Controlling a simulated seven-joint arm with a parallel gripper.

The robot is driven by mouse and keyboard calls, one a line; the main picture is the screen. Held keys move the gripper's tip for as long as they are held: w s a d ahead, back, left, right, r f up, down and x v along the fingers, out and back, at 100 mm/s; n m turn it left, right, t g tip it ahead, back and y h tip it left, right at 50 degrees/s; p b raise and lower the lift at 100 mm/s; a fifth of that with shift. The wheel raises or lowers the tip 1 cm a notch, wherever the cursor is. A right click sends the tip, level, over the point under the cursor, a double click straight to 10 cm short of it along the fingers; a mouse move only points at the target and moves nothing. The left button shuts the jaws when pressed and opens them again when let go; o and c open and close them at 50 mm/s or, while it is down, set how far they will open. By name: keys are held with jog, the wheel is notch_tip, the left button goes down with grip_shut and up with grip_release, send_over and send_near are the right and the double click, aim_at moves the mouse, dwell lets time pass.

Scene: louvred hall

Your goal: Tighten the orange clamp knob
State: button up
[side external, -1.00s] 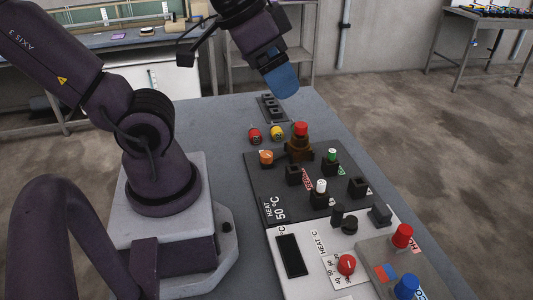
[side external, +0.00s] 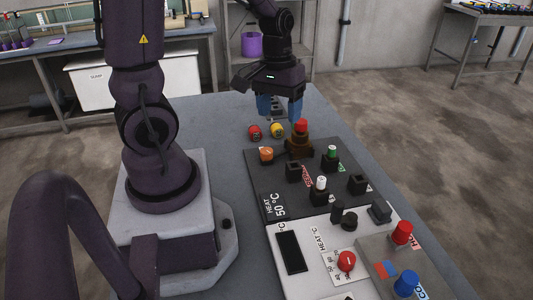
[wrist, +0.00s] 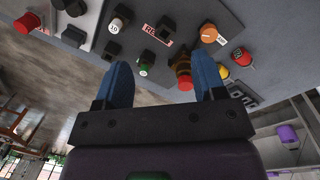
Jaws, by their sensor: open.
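In the wrist view the orange knob (wrist: 208,34) shows above and right of the brown fitting. My gripper (side external: 281,112) is open and empty. It points down at the far end of the panel, above and beyond the knob, and touches nothing that I can make out. In the wrist view its two blue fingers (wrist: 163,80) stand apart, with the brown fitting visible between them.
A red knob (side external: 255,132) and a yellow knob (side external: 277,130) are on the table just beyond the panel. A green-topped knob (side external: 331,154) and white-topped knob (side external: 320,187) stand on the panel. The white panel with a red dial (side external: 346,263) lies nearer. Grey table (side external: 210,112) is clear at left.

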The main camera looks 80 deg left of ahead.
aim_at(266, 150)
jog(key=a+f+n, duration=0.4)
jog(key=a, duration=0.1)
jog(key=a+f+n+y, duration=0.1)
jog(key=a+f+n, duration=0.3)
jog(key=a+f, duration=0.1)
jog(key=shift+s+a+f+n+g, duration=0.2)
jog(key=shift+f+n+g, duration=0.1)
jog(key=shift+n, duration=0.1)
jog(key=shift+w, duration=0.1)
jog(key=shift+f, duration=4.9)
grip_shut()
